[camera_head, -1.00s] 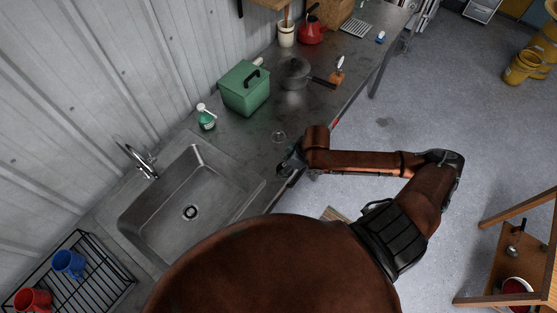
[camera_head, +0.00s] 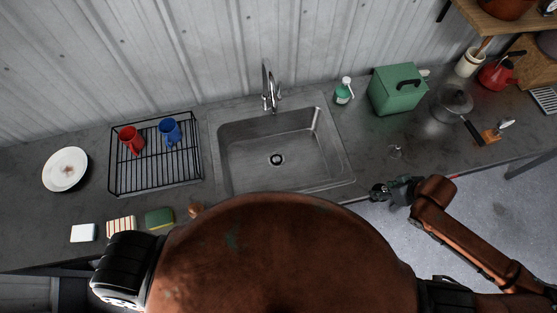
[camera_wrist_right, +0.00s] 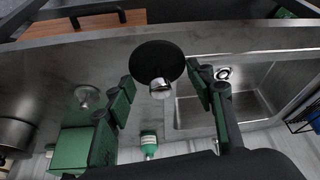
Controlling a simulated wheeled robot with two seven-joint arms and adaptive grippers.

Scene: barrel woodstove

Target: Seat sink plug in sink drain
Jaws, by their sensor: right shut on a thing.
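The sink plug is a black disc (camera_wrist_right: 152,60) with a shiny metal knob, seen between the fingers in the right wrist view. My right gripper (camera_wrist_right: 160,85) is shut on it. In the head view my right gripper (camera_head: 378,191) is at the counter's front edge, right of the sink, and the plug is too small to make out clearly. The steel sink basin (camera_head: 240,170) is empty, with the round drain (camera_head: 277,160) in its floor. The drain also shows in the right wrist view (camera_wrist_right: 222,73), right of the plug. My left gripper is not in view.
A faucet (camera_head: 268,88) stands behind the sink. A black dish rack (camera_head: 112,165) with red and blue mugs is left of it. A soap bottle (camera_head: 343,92), a green box (camera_head: 397,88) and a small clear item (camera_head: 396,151) are to the right. Sponges lie at the front left.

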